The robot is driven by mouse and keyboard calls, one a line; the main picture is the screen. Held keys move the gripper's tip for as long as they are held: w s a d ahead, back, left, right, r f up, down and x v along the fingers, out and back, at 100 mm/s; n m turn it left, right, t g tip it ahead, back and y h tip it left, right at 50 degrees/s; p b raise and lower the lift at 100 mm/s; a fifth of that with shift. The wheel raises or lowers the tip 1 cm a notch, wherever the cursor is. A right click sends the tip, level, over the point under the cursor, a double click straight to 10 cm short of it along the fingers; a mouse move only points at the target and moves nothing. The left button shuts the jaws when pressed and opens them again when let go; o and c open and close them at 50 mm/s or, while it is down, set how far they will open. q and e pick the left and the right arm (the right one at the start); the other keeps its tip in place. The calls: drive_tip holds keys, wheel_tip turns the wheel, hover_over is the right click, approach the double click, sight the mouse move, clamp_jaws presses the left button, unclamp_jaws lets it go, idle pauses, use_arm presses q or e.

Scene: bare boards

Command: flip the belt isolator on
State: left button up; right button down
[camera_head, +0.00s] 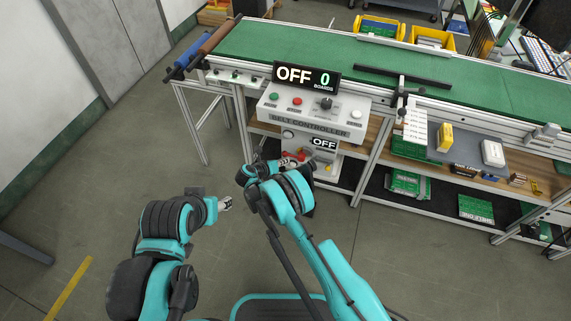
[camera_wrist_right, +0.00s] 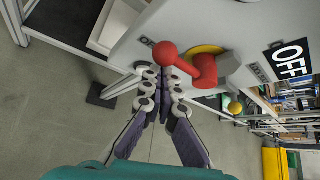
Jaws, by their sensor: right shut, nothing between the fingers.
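The belt isolator is a red lever (camera_wrist_right: 203,70) with a red ball end (camera_wrist_right: 167,54), on a yellow round plate (camera_wrist_right: 207,50) on a grey panel. In the right wrist view the ball points left in the picture. Its red part (camera_head: 293,157) shows in the head view on the lower belt controller, partly behind my right gripper (camera_head: 262,161). An OFF label (camera_wrist_right: 289,64) is beside it. My right gripper (camera_wrist_right: 165,82) is shut and empty, its tips close by the ball; I cannot tell whether they touch. My left gripper (camera_head: 226,203) hangs over the floor; its fingers are too small to judge.
The belt controller (camera_head: 312,115) has several buttons and a display (camera_head: 306,76) reading OFF and 0. The green conveyor belt (camera_head: 400,70) runs behind it. Shelves with boards (camera_head: 476,208) stand to the right. The floor at left is open.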

drive_tip(key=shift+r+y, duration=0.15)
drive_tip(key=shift+y, duration=0.15)
drive_tip(key=shift+r+m+y, duration=0.1)
drive_tip(key=shift+m+y, duration=0.2)
drive_tip(key=shift+m, duration=0.1)
